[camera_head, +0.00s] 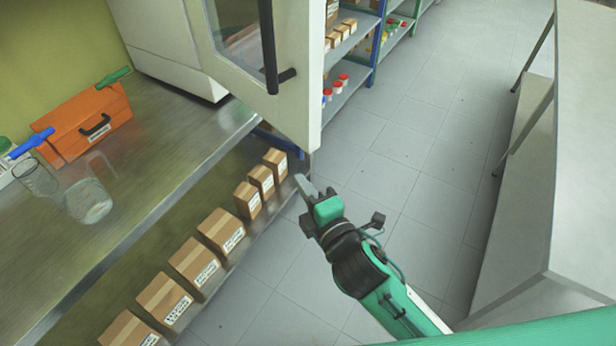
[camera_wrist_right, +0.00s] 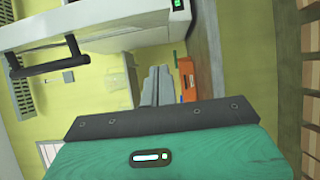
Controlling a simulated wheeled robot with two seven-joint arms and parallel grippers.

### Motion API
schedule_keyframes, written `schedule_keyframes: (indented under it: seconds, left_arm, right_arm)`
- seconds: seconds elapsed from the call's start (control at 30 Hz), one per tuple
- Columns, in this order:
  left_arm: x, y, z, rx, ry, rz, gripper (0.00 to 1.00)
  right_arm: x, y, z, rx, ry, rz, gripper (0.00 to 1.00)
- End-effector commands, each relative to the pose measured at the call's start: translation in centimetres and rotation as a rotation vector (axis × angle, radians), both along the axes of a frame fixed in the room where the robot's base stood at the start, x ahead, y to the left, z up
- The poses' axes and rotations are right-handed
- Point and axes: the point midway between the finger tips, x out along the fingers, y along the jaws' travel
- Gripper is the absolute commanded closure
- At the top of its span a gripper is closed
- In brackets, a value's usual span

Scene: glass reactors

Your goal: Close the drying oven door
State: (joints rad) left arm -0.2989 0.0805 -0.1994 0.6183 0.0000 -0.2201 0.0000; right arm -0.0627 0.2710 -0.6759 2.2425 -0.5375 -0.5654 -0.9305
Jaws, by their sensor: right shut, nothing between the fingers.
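The drying oven (camera_head: 150,45) is a white cabinet on the bench at the upper left of the head view. Its white door (camera_head: 305,75) with a window stands open, swung out past the bench edge. A dark bar handle (camera_head: 270,50) is on the door's face; in the wrist view a dark handle (camera_wrist_right: 45,65) shows at the left. My right gripper (camera_head: 304,186) is shut and empty, just below the door's lower corner in the head view, apart from the handle. Its grey fingers (camera_wrist_right: 157,88) lie together in the wrist view. My left gripper is out of view.
An orange box (camera_head: 92,122) and glass beakers (camera_head: 88,202) stand on the metal bench (camera_head: 150,180). Several cardboard boxes (camera_head: 195,265) sit on the shelf below. A blue-framed rack (camera_head: 375,45) is behind the door. Floor (camera_head: 400,150) is clear up to a white table (camera_head: 585,140).

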Motion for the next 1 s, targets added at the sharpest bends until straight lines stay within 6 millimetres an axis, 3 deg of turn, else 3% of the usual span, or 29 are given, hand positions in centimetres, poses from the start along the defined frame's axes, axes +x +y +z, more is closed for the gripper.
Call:
schedule_keyframes:
  seconds: [0.17,0.43,0.7,1.0]
  left_arm:
    - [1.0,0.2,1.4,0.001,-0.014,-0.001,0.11]
    - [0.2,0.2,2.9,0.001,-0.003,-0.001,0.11]
    - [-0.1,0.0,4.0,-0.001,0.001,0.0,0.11]
    - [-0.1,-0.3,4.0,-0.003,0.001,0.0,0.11]
  right_arm:
    - [3.4,1.5,0.5,0.003,-0.001,-0.001,1.0]
    - [8.0,3.1,0.4,0.0,0.001,-0.002,1.0]
    - [9.8,0.5,0.1,0.0,0.002,0.0,1.0]
    - [10.0,0.2,0.0,0.002,0.002,0.0,1.0]
